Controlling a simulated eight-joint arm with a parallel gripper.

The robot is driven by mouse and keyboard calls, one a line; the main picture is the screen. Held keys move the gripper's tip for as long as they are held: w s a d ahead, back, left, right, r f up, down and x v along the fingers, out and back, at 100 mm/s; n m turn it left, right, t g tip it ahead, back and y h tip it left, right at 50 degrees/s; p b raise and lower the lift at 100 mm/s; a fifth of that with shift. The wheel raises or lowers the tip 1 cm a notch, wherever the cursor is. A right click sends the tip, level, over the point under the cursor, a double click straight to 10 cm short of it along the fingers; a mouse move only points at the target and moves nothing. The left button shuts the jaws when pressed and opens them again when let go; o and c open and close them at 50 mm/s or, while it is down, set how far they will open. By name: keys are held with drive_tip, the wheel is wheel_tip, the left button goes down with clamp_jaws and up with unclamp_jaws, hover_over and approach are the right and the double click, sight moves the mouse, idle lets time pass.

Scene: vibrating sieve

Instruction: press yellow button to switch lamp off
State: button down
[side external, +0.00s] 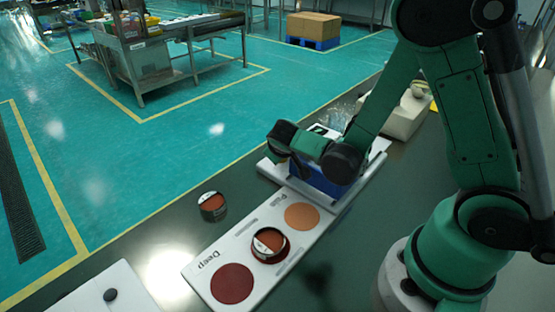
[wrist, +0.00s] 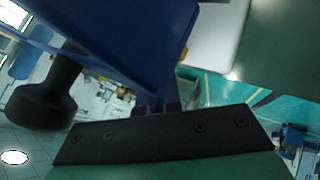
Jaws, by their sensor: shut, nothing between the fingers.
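I cannot make out a clear yellow button or a lamp in either view. A small yellow patch (side external: 434,105) shows at the back right, partly behind my arm, beside a pale rounded device (side external: 405,112); I cannot tell what it is. My gripper is shut and empty; in the wrist view its dark base and short finger parts (wrist: 157,106) lie close under a blue body. That blue body (side external: 318,184) stands under my wrist in the side view and fills the upper left of the wrist view (wrist: 120,35). Whether they touch is unclear.
A white board (side external: 205,268) marked "Deep" has coloured discs, with a round dark-rimmed container (side external: 269,243) on it. A similar container (side external: 213,206) stands left on the dark table. A white panel with a black knob (side external: 110,295) lies at the front left.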

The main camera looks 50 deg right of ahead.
drive_tip(key=shift+f, duration=0.2)
drive_tip(key=shift+r, duration=0.15)
idle(0.3)
drive_tip(key=shift+r, duration=0.7)
drive_tip(key=shift+r, duration=0.1)
drive_tip(key=shift+r, duration=2.4)
drive_tip(key=shift+s+r, duration=0.1)
drive_tip(key=s+a+r+t+y, duration=0.1)
drive_tip(key=s+a+r+y, duration=0.3)
drive_tip(key=s, duration=0.5)
drive_tip(key=a+y, duration=0.2)
drive_tip(key=a, duration=0.1)
drive_tip(key=shift+n+y, duration=0.3)
drive_tip(key=shift+y, duration=0.1)
